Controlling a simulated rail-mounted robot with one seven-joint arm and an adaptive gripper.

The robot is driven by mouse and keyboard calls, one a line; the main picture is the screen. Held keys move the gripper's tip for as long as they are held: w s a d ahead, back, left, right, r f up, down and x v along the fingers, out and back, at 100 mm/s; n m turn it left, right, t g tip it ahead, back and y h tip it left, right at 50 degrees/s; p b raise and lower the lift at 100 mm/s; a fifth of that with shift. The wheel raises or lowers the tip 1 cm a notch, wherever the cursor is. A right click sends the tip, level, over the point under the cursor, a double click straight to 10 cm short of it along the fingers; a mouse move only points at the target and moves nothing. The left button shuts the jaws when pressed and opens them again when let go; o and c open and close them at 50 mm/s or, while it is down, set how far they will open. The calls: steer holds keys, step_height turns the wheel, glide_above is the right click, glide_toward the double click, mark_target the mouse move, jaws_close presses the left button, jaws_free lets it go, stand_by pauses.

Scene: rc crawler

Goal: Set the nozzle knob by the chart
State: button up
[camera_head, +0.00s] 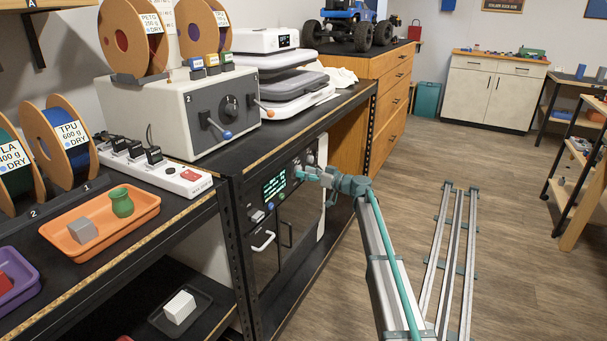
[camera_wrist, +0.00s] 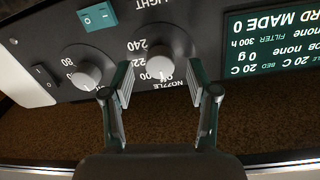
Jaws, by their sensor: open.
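The nozzle knob (camera_wrist: 162,63) is a pale round knob on a dark panel, marked NOZZLE, with 220 and 240 on its scale. The wrist view shows it upside down. My gripper (camera_wrist: 161,80) is open, with one finger on each side of the knob. I cannot tell whether the fingers touch it, and its exact setting is too small to read. In the head view my gripper (camera_head: 304,174) is at the machine's front panel, beside the lit display (camera_head: 274,186), and largely hides the knob. I cannot pick out the chart.
A second knob (camera_wrist: 82,70) with 60 and 80 marks sits left of the nozzle knob in the wrist view. A LIGHT switch (camera_wrist: 97,16) and a rocker switch (camera_wrist: 43,78) are nearby. The machine stands under a workbench (camera_head: 300,118).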

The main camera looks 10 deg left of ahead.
steer(key=shift+w+a, duration=0.25)
steer(key=shift+a, duration=0.4)
jaws_close()
